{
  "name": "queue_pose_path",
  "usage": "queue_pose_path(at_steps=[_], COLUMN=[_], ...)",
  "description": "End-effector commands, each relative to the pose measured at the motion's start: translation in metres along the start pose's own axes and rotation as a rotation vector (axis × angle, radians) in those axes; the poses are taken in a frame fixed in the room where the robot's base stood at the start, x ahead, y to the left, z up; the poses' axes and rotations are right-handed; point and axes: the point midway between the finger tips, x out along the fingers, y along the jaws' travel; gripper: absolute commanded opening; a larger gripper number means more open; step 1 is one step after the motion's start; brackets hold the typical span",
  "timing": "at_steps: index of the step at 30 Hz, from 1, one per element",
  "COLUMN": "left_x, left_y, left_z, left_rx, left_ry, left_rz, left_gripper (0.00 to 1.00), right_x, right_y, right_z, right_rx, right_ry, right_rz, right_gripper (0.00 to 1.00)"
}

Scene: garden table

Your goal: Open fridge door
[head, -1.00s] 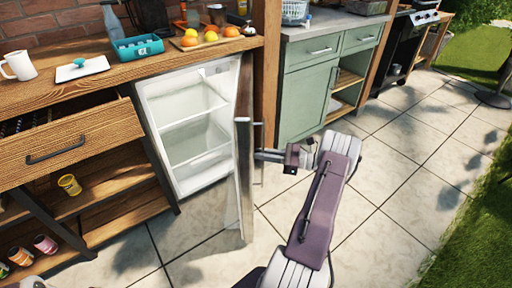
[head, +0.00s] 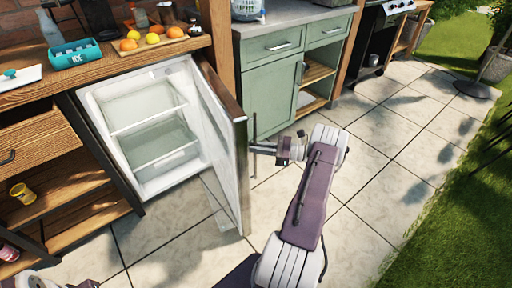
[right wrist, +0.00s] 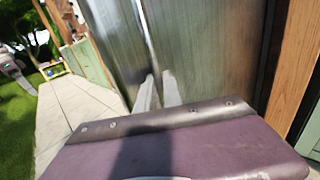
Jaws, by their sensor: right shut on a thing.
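The fridge (head: 150,125) under the wooden counter stands open, its white inside with shelves in view and empty. Its door (head: 225,130) is swung out to the right, with part of its inner face showing. A thin vertical handle (head: 254,122) stands off the door's outer side. My right gripper (head: 260,149) reaches it from the right and is shut on it. In the right wrist view, the fingers (right wrist: 158,92) are at the handle bar (right wrist: 149,35) in front of the metal door face (right wrist: 205,50). My left gripper is out of view; only bits of my arm show at the bottom left.
Right of the fridge stands a green cabinet (head: 285,85), near the door's outer side. Open wooden shelves (head: 65,185) are on the left. A tray of fruit (head: 145,42) and a blue crate (head: 75,53) stand on the counter. The tiled floor (head: 375,160) is clear.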

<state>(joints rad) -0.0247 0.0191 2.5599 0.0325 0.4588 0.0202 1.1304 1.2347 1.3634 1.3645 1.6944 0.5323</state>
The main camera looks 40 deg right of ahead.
Motion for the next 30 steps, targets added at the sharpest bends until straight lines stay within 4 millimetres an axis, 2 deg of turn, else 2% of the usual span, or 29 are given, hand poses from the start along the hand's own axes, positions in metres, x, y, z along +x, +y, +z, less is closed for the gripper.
queue_pose_path(at_steps=[7, 8, 9, 10, 19, 22, 30], left_x=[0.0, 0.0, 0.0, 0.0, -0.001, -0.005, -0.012], left_y=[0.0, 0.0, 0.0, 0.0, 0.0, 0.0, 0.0], left_z=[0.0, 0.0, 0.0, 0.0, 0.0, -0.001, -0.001], left_rx=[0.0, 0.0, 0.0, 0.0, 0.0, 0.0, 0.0], left_ry=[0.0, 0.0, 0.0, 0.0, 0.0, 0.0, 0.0], left_rz=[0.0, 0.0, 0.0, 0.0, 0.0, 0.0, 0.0], left_gripper=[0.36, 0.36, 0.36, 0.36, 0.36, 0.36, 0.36], right_x=[0.0, 0.0, 0.0, 0.0, -0.003, -0.019, -0.076], right_y=[0.0, 0.0, 0.0, 0.0, -0.001, -0.001, -0.001], right_z=[-0.001, -0.001, -0.001, -0.001, 0.001, 0.002, 0.0], right_rx=[0.001, 0.001, 0.0, 0.0, -0.001, -0.001, -0.001], right_ry=[0.002, 0.002, 0.002, 0.002, 0.001, 0.0, 0.001], right_rz=[0.0, 0.0, -0.001, -0.001, -0.002, -0.005, -0.003], right_gripper=[0.0, 0.19, 0.3, 0.32, 0.32, 0.32, 0.32])
